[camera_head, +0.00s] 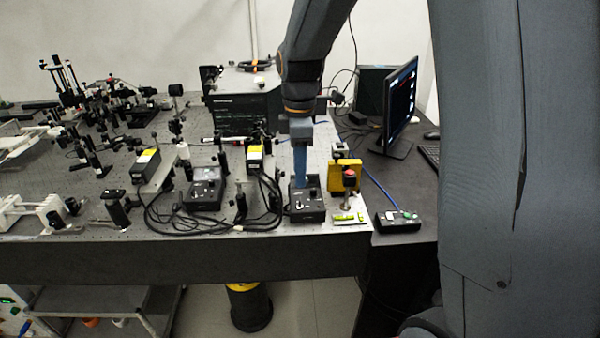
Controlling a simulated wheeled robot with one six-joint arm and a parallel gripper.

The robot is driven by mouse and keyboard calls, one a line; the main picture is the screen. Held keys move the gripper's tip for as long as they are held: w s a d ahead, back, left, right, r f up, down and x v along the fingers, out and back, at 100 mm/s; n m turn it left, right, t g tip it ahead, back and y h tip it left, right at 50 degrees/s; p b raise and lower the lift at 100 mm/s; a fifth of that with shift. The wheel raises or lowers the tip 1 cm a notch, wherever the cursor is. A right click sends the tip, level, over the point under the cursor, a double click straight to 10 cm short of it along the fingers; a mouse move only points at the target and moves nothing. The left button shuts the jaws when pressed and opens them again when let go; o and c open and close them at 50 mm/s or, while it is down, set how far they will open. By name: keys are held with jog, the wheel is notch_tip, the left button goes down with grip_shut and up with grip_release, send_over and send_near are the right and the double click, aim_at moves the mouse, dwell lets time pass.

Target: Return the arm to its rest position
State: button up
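My arm reaches down from the top of the head view, over the right part of the optical bench (70,258). My gripper (300,180) points straight down. Its blue fingers end at or just above a small black control box (307,203) near the bench's front edge. I cannot tell whether the fingertips touch the box. The fingers show edge-on as one narrow strip, so their opening does not show.
A yellow block with a red button (347,175) stands just right of my gripper. A dark spectrometer box (240,105) is behind it. A monitor (401,100) and a black button box (397,221) are to the right. Black cables (268,215) lie to the left.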

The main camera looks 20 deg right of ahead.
jog(key=shift+s+f, duration=0.1)
jog(key=s+d+f+m+b, duration=0.1)
jog(key=s+f+m+b, duration=0.1)
jog(key=s+m, duration=0.5)
jog(key=s+d+f+m+t+b, duration=0.1)
jog(key=s+f+m+b, duration=0.1)
jog(key=s+f+m, duration=0.3)
jog(key=s+m, duration=0.3)
jog(key=shift+s+d+f+m, duration=0.2)
jog(key=shift+d+m, duration=0.1)
jog(key=shift+m, duration=0.1)
jog(key=shift+c, duration=0.6)
